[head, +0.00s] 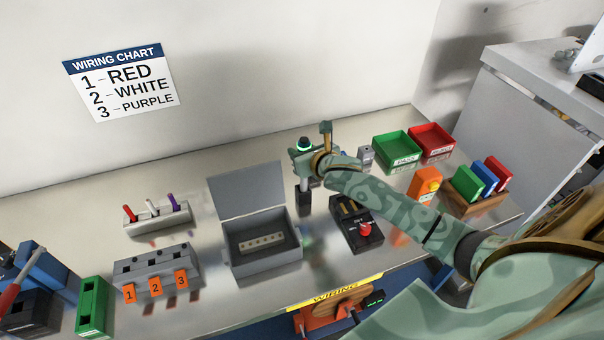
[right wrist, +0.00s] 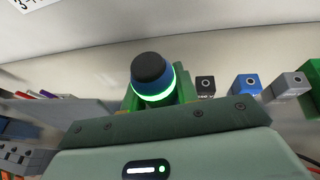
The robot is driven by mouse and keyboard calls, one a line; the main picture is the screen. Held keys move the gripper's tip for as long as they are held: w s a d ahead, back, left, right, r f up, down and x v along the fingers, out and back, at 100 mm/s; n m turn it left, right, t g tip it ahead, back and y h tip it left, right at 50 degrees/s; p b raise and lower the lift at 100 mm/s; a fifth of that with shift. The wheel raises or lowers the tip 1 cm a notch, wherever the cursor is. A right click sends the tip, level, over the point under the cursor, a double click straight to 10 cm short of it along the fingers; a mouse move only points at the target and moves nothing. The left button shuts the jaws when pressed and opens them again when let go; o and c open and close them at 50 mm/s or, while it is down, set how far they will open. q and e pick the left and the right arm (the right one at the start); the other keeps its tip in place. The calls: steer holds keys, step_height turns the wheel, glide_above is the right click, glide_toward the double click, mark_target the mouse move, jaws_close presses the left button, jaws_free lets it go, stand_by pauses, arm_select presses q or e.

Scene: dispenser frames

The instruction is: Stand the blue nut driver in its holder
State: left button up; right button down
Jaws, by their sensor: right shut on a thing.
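My right gripper (head: 304,162) is shut on the nut driver (head: 303,144), above the bench. In the right wrist view the nut driver (right wrist: 152,78) has a black cap, a blue body and a glowing green ring, and stands up between the fingers. Small socket blocks stand in a row beyond it: a black one (right wrist: 205,86), a blue one (right wrist: 246,85) and a grey one (right wrist: 289,86). My left gripper is out of view.
An open grey box (head: 262,262) is left of the gripper. A black panel with a red knob (head: 356,222) is near on the right. Green (head: 397,150) and red (head: 432,142) bins stand at the back right. A wire rack (head: 157,217) is at the left.

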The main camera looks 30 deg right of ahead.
step_height(320, 180, down, 5)
steer(key=shift+a+r+b, duration=0.1)
steer(key=shift+r+b, duration=0.05)
steer(key=shift+b, duration=0.45)
steer(key=shift+r, duration=0.1)
steer(key=c, duration=1.1)
jaws_free()
steer(key=shift+o, duration=0.2)
